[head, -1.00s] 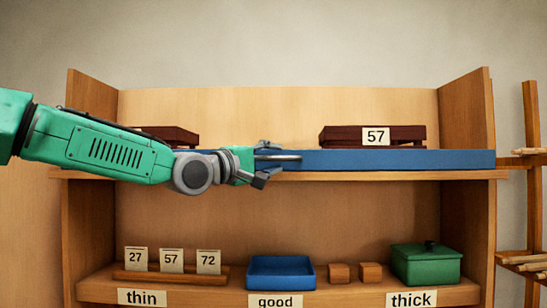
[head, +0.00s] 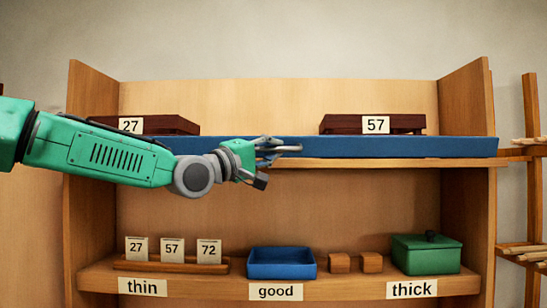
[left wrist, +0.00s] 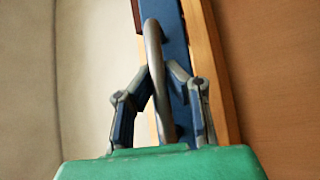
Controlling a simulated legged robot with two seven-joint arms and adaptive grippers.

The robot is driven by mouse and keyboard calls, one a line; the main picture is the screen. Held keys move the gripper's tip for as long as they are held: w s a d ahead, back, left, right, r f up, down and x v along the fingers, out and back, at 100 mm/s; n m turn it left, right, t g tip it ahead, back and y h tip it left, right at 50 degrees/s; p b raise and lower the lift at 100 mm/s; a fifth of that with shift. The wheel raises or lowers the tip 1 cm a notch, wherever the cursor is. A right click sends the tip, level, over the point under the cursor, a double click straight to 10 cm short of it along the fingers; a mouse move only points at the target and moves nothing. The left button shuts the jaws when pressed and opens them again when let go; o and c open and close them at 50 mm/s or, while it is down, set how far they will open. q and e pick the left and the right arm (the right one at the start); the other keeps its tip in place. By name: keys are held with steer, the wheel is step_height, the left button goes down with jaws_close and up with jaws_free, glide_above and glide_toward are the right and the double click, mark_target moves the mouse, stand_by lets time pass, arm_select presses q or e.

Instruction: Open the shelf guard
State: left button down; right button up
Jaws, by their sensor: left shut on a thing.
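The shelf guard (head: 400,147) is a long blue bar along the front of the upper shelf. A grey metal handle (head: 290,149) stands out from its front. In the head view the bar is above the shelf's front edge, with wood showing below it. My left gripper (head: 266,160) is shut on the handle from the front. The left wrist view shows the curved handle (left wrist: 154,50) between the two fingers, with the blue guard (left wrist: 176,45) behind it. My left arm hides the guard's left part. My right gripper is out of view.
Dark wooden stands labelled 27 (head: 160,124) and 57 (head: 350,124) sit on the upper shelf behind the guard. The lower shelf holds number cards (head: 172,251), a blue tray (head: 281,274), wooden blocks (head: 371,262) and a green lidded box (head: 426,258). A rack (head: 530,190) stands at the right.

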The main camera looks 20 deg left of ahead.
arm_select(q)
steer(key=f+m+h+b, duration=0.1)
steer(key=m+h, duration=0.1)
steer(key=f+m+h+b, duration=0.1)
steer(key=m+h+b, duration=0.1)
steer(key=m, duration=0.1)
steer(key=f+m+h+b, duration=0.1)
steer(key=m+h+b, duration=0.1)
steer(key=m, duration=0.1)
steer(key=shift+s+d+f, duration=0.1)
steer(key=shift+s, duration=0.15)
steer(key=f+m+g+h, duration=0.1)
steer(key=m+g+h, duration=0.2)
steer(key=m+g, duration=0.3)
steer(key=w+f+m+g+h+p, duration=0.1)
steer(key=m+g+h, duration=0.2)
steer(key=m+g, duration=0.3)
steer(key=f+m+g+h, duration=0.2)
steer(key=m+g, duration=0.4)
steer(key=m, duration=0.5)
steer(key=shift+w+h, duration=0.3)
steer(key=shift+h, duration=0.4)
steer(key=shift+f+g, duration=0.2)
steer(key=shift+g, duration=0.1)
steer(key=c, duration=1.6)
jaws_free()
steer(key=shift+r, duration=0.1)
steer(key=shift+o, duration=0.2)
steer(key=shift+w+r, duration=0.1)
steer(key=shift+a, duration=0.2)
